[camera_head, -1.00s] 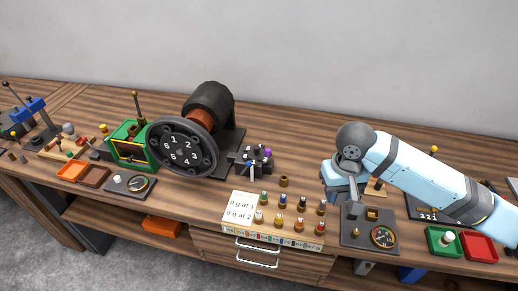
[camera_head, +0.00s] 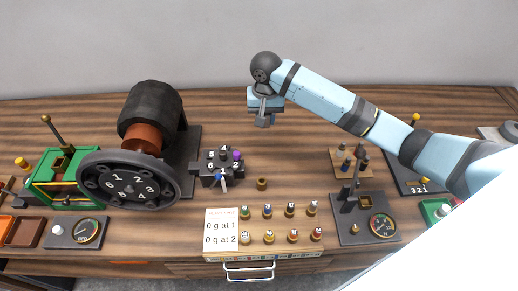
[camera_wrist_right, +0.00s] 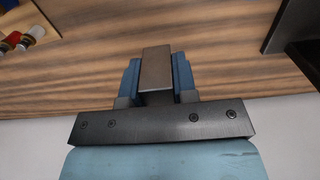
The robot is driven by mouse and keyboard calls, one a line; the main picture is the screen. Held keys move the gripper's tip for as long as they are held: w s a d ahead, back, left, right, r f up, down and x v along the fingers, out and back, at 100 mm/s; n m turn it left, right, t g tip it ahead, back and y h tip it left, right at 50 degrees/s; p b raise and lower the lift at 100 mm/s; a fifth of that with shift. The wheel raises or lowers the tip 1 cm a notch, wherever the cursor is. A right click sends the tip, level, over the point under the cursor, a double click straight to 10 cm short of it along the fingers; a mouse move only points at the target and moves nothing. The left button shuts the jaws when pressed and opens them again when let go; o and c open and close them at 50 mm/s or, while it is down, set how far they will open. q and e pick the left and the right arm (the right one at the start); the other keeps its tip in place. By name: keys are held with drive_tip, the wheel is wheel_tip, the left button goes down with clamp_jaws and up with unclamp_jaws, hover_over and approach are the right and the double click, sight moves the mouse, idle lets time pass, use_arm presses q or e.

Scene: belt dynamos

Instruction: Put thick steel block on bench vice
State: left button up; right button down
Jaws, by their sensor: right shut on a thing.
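The block also shows below the fingers in the head view (camera_head: 263,120). My left gripper is not in view.
A black dynamo with a numbered wheel (camera_head: 131,183) stands left of the gripper, with a small black turret (camera_head: 220,166) beside it. A card rack (camera_head: 265,239) with several coloured pegs is at the front. A gauge plate (camera_head: 367,228) is at the right. Bare wood lies beneath the gripper.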

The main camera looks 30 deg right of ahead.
sight(264, 156)
wheel_tip(264, 156, down, 15)
drive_tip(key=shift+r+p, duration=0.1)
drive_tip(key=shift+p, duration=0.25)
drive_tip(key=c, duration=0.9)
unclamp_jaws()
drive_tip(key=shift+s, duration=0.1)
